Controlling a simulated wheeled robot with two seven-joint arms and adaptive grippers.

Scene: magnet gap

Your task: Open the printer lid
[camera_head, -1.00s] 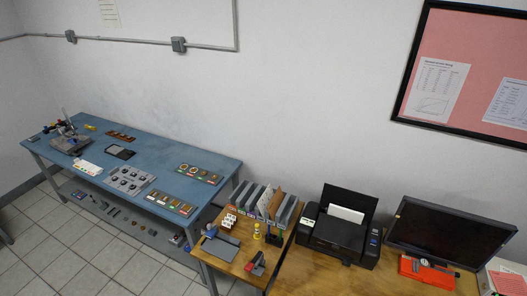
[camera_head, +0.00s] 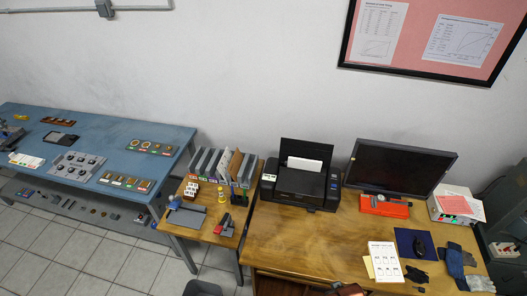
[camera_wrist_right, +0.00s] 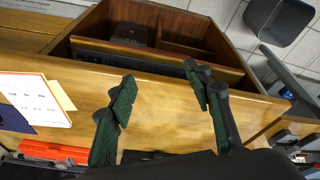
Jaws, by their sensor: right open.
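The black printer (camera_head: 300,186) stands at the back left of the wooden desk in the head view. A dark panel (camera_head: 306,150) rises upright at its rear, with white paper leaning against it. The flat dark top in front of that panel looks down; its lid edge is too small to tell. My right gripper (camera_wrist_right: 160,84) is open and empty in the right wrist view, above the desk's front part, with its fingers wide apart. The printer is not clearly visible there. My left gripper is not in view.
A monitor (camera_head: 400,167) and an orange-red device (camera_head: 385,206) stand right of the printer. File holders (camera_head: 219,166) are to its left. A white card (camera_head: 384,262) lies on the desk. An open wooden compartment (camera_wrist_right: 165,42) and a grey bin (camera_wrist_right: 278,20) show in the wrist view.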

